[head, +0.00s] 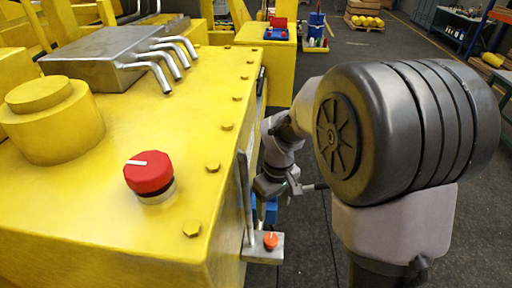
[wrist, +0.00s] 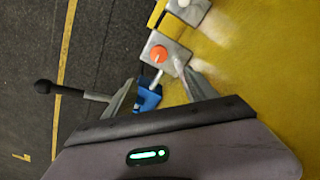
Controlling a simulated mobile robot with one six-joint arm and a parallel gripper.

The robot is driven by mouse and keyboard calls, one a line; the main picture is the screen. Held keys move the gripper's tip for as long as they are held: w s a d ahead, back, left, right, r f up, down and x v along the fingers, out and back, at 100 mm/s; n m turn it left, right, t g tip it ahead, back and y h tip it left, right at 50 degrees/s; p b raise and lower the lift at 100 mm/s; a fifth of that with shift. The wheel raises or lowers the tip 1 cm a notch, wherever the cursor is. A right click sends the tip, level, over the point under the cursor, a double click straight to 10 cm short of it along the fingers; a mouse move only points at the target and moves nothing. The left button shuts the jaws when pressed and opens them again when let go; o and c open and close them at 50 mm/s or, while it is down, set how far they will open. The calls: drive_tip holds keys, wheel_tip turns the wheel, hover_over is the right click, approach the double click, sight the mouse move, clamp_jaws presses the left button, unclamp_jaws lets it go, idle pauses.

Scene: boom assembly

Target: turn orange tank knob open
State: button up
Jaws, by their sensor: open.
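The orange knob (head: 270,241) sits on a small grey metal plate (head: 252,254) at the side of the yellow tank. In the wrist view the knob (wrist: 158,54) shows as an orange disc on the plate, with a pale mark or rod by it. My gripper (wrist: 160,84) is open, its two grey fingers spread, and the knob appears just ahead of the gap, apart from both fingers. A blue part (wrist: 148,97) shows between the fingers. In the head view my gripper (head: 282,187) is beside the tank, partly hidden behind an upright metal bar.
A red knob (head: 150,172) with a white mark stands on the yellow tank top (head: 110,215). A dark rod with a round end (wrist: 60,90) shows left of my gripper. Dark floor lies to the right.

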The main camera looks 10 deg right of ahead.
sight(271, 239)
drive_tip(key=shift+n, duration=0.3)
wheel_tip(271, 239, down, 17)
drive_tip(key=shift+w+r, duration=0.1)
drive_tip(key=shift+w, duration=0.05)
drive_tip(key=shift+w+d+f, duration=0.1)
drive_tip(key=shift+f, duration=0.35)
drive_tip(key=c, duration=1.4)
